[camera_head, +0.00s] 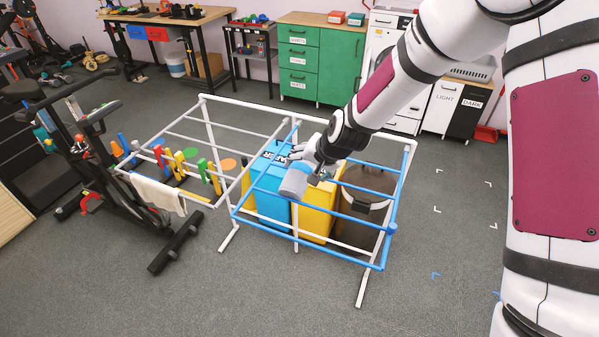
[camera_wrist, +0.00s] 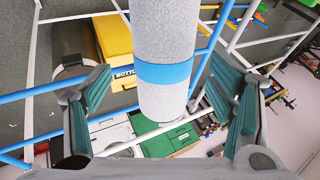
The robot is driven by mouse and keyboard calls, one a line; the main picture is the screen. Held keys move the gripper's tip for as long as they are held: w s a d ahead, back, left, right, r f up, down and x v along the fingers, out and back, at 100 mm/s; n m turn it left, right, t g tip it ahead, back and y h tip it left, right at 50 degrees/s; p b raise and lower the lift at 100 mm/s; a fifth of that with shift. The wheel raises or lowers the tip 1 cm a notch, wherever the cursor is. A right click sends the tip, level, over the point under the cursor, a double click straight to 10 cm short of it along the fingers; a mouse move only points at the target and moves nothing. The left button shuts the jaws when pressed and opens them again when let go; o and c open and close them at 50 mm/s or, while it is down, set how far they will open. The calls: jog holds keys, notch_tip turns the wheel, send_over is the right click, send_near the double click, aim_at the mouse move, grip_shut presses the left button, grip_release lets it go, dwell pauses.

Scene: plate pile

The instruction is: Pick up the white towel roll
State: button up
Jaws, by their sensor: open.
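The white towel roll (camera_wrist: 165,30) is a pale speckled cylinder with a blue band. In the wrist view it stands between the spread fingers of my gripper (camera_wrist: 162,72), with gaps on both sides. In the head view the roll (camera_head: 294,182) shows as a short pale cylinder just below and left of my gripper (camera_head: 307,168), above the rack of blue and white pipes. My gripper is open and no finger visibly touches the roll. The head view does not clearly show what holds the roll up.
The pipe rack (camera_head: 250,104) surrounds a blue bin (camera_head: 272,205), a yellow bin (camera_head: 317,222) and a dark round bin (camera_head: 362,215). A white cloth (camera_head: 158,195) hangs at its left. An exercise bike (camera_head: 90,150) stands further left. The floor in front is clear.

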jog(key=shift+a+p+x, duration=0.2)
jog(key=shift+p+x, duration=0.2)
jog(key=shift+x, duration=3.35)
jog(key=c, duration=1.5)
jog(key=shift+r, duration=0.1)
